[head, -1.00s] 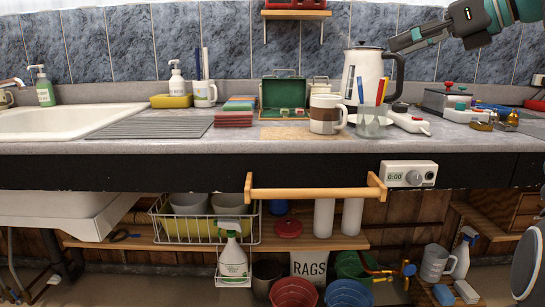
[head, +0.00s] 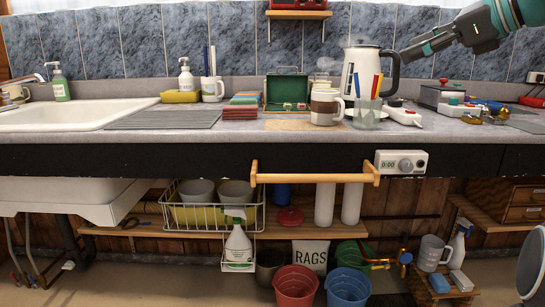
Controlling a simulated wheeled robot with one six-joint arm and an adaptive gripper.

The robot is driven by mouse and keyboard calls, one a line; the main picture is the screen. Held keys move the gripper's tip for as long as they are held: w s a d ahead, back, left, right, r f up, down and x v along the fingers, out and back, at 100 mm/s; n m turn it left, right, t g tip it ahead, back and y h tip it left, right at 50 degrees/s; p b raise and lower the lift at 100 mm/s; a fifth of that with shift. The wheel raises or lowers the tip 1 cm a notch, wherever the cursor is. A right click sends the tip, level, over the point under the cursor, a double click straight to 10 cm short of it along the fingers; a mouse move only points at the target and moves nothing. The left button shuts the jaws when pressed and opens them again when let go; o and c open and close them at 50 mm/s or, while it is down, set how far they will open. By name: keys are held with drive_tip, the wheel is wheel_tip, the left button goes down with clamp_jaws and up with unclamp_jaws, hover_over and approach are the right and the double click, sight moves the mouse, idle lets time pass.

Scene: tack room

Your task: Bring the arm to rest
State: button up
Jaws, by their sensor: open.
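My gripper (head: 412,52) is at the upper right of the head view, high above the counter. It points left, with its tip beside the upper right of the white kettle (head: 362,66). I cannot tell whether it touches the kettle, but nothing shows between its fingers. It is open. My arm reaches in from the top right corner, and most of it is out of the picture.
A glass of pens (head: 367,114) and a brown-and-white mug (head: 325,108) stand before the kettle. A wooden rail (head: 310,179) juts from the counter front. The sink (head: 70,116) is at left.

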drive_tip(key=w+d+f+n+h, duration=0.1)
drive_tip(key=d+f+n+h, duration=0.15)
drive_tip(key=f, duration=0.35)
drive_tip(key=w+d+f+n+h, duration=0.1)
drive_tip(key=w+d+f, duration=0.15)
drive_tip(key=f, duration=0.25)
drive_tip(key=s+f+n+g+h, duration=0.2)
drive_tip(key=s+f+n, duration=0.25)
drive_tip(key=f, duration=0.65)
drive_tip(key=s+a+f+n+g+h, duration=0.1)
drive_tip(key=s+a+f+n, duration=0.6)
drive_tip(key=s+f, duration=0.4)
drive_tip(key=s+a+f+n+g+h, duration=0.1)
drive_tip(key=s+a+f+n+h, duration=0.1)
drive_tip(key=s+a+f+n, duration=0.6)
drive_tip(key=s+f, duration=0.3)
drive_tip(key=shift+s+a+f+n+g, duration=0.2)
drive_tip(key=shift+a+f+n+g, duration=0.1)
drive_tip(key=shift+a+g, duration=0.1)
drive_tip(key=shift+r, duration=0.1)
